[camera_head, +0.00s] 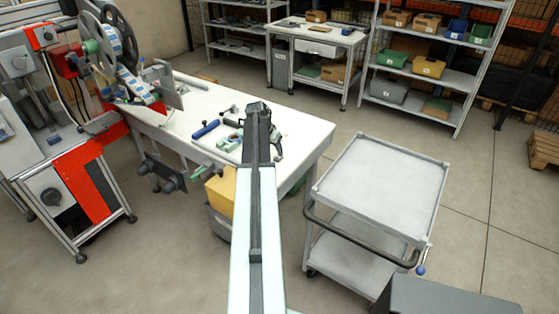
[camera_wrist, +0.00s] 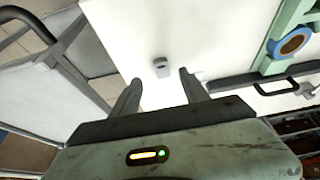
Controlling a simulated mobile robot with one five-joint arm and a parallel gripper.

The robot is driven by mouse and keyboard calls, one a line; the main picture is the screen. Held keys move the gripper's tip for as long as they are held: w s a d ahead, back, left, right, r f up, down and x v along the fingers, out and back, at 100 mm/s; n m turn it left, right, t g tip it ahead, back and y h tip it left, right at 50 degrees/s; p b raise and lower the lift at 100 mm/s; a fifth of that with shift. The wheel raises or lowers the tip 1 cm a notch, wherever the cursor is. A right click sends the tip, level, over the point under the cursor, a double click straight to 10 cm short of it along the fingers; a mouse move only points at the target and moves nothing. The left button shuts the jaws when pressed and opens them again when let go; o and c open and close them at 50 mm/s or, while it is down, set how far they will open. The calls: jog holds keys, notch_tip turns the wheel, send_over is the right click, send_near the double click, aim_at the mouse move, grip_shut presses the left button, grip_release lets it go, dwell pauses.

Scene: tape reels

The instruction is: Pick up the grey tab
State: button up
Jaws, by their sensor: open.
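The grey tab (camera_wrist: 161,67) is a small grey block lying on the white table top (camera_wrist: 205,40) in the wrist view. My gripper (camera_wrist: 159,77) is open and empty, with its two dark fingers apart. The tab shows in the gap between the fingertips, slightly beyond them, and I see no contact. In the head view my gripper (camera_head: 277,145) is over the right part of the white table (camera_head: 300,122), partly hidden by my arm. I cannot make out the tab in the head view.
A grey cart (camera_head: 380,185) stands right of the table. A blue cylinder (camera_head: 206,129) and small tools lie left of my arm. The reel machine (camera_head: 75,150) is at the left. In the wrist view a green frame with a blue ring (camera_wrist: 292,43) is at the right.

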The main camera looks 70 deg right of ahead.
aim_at(277, 158)
jog(key=b+x, duration=0.5)
jog(key=x, duration=0.2)
jog(key=shift+w, duration=0.15)
jog(key=shift+r, duration=0.25)
grip_shut()
